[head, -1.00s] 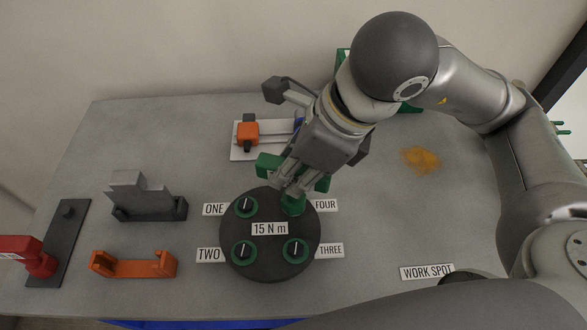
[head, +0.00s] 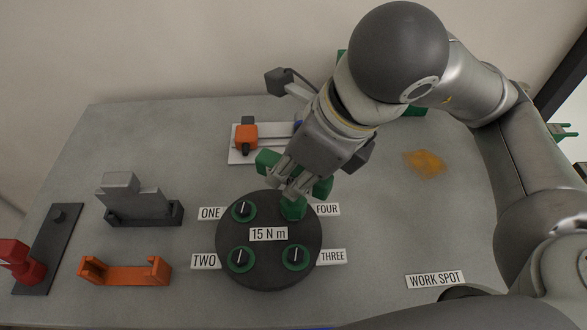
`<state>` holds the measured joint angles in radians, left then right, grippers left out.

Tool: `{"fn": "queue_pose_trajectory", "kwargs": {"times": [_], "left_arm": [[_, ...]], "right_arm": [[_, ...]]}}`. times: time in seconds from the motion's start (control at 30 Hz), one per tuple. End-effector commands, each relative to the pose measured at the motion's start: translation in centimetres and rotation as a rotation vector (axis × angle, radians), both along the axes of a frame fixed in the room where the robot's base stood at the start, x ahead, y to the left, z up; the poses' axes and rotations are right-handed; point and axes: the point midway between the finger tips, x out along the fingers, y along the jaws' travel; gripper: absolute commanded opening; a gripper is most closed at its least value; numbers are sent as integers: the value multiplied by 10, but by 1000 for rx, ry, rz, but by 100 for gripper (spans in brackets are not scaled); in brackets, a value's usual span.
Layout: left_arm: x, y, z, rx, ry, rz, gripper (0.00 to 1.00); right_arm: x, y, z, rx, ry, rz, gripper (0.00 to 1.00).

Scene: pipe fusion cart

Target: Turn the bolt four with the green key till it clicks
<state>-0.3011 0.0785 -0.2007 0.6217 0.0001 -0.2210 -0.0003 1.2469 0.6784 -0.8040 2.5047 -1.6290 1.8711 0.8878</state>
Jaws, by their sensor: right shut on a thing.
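The round dark plate (head: 268,275) lies on the cart top with a "15 N m" label at its middle. Bolts one (head: 243,210), two (head: 241,259) and three (head: 295,257) show as green-ringed discs with white marks. The green key (head: 293,207) stands on the plate at the position labelled FOUR (head: 327,209) and covers bolt four, which is hidden. My right gripper (head: 290,190) is shut on the green key from above; parts of the key's green handle stick out on both sides of the fingers. My left gripper is not in view.
An orange bracket (head: 125,273), a grey stepped block in a dark holder (head: 140,205) and a red tool on a dark plate (head: 20,260) stand at left. An orange clamp (head: 246,137) sits behind the plate. The WORK SPOT label (head: 435,279) and a yellow patch (head: 425,164) lie at right.

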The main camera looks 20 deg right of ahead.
Motion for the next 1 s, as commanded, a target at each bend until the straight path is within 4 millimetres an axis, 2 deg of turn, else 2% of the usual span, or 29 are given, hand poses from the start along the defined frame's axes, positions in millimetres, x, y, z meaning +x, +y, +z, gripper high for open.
{"fn": "queue_pose_trajectory", "kwargs": {"times": [0.37, 1.0], "left_arm": [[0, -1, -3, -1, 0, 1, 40], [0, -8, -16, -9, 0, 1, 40]], "right_arm": [[-1, 0, -2, -4, 3, -12, 0], [-1, -1, -2, -5, 2, -263, 0]]}}
